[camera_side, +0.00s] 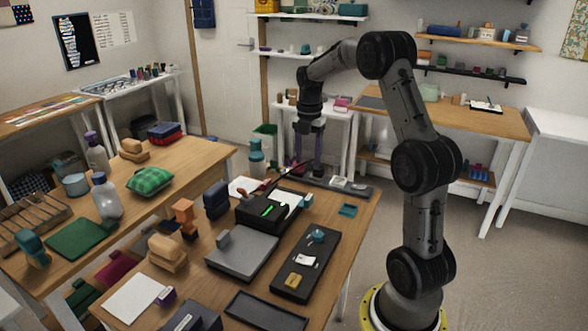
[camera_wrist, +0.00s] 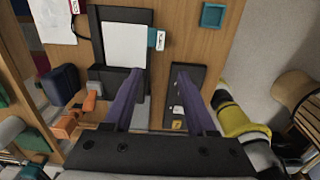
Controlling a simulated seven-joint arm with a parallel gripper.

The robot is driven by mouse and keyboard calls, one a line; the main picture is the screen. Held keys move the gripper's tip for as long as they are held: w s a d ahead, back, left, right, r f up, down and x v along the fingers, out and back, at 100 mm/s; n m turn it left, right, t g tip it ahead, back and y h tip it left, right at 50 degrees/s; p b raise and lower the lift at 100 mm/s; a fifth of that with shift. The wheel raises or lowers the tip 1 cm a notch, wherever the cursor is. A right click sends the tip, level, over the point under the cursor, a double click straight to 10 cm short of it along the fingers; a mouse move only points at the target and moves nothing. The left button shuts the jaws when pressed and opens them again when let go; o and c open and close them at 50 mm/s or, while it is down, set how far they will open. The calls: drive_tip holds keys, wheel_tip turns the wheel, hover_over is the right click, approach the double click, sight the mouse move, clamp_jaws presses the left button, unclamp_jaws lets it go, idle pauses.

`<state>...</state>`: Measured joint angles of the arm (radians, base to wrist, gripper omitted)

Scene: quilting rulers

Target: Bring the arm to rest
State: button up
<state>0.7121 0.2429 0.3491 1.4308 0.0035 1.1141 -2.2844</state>
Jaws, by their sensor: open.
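My gripper (camera_side: 307,168) hangs pointing down over the far end of the wooden table (camera_side: 215,277). Its two purple fingers are apart with nothing between them. In the wrist view my gripper (camera_wrist: 160,82) shows both fingers spread above the table, with a black device bearing a white sheet (camera_wrist: 125,45) beyond the left finger. In the side view the black device (camera_side: 262,213) with a green light stands nearer the camera than the gripper. The exact height of the fingertips above the table is hard to tell.
A long black tray (camera_side: 318,250) with small items lies along the table's right side. A grey plate (camera_side: 240,256), a dark blue box (camera_side: 216,200) and a teal bottle (camera_side: 256,158) stand nearby. A small teal tray (camera_side: 348,210) sits near the right edge; open floor lies beyond.

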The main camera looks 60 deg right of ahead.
drive_tip(key=shift+w+a, duration=0.1)
drive_tip(key=s+a+r+n+t+h, duration=0.1)
drive_tip(key=a+r+t, duration=0.1)
drive_tip(key=a+r, duration=0.6)
drive_tip(key=s+a+r+t, duration=0.1)
drive_tip(key=a+r, duration=0.4)
drive_tip(key=a, duration=0.5)
drive_tip(key=s+a+f+m+t, duration=0.1)
drive_tip(key=s+a+f+m, duration=0.1)
drive_tip(key=s+a+m, duration=0.3)
drive_tip(key=s+a+f+m+t+y, duration=0.1)
drive_tip(key=s+a+f+m, duration=0.2)
drive_tip(key=s+a+m, duration=0.3)
drive_tip(key=shift+s+f+m+t, duration=0.25)
drive_tip(key=shift+s+m, duration=2.05)
drive_tip(key=shift+m, duration=1.7)
drive_tip(key=shift+r, duration=0.1)
drive_tip(key=shift+c, duration=0.2)
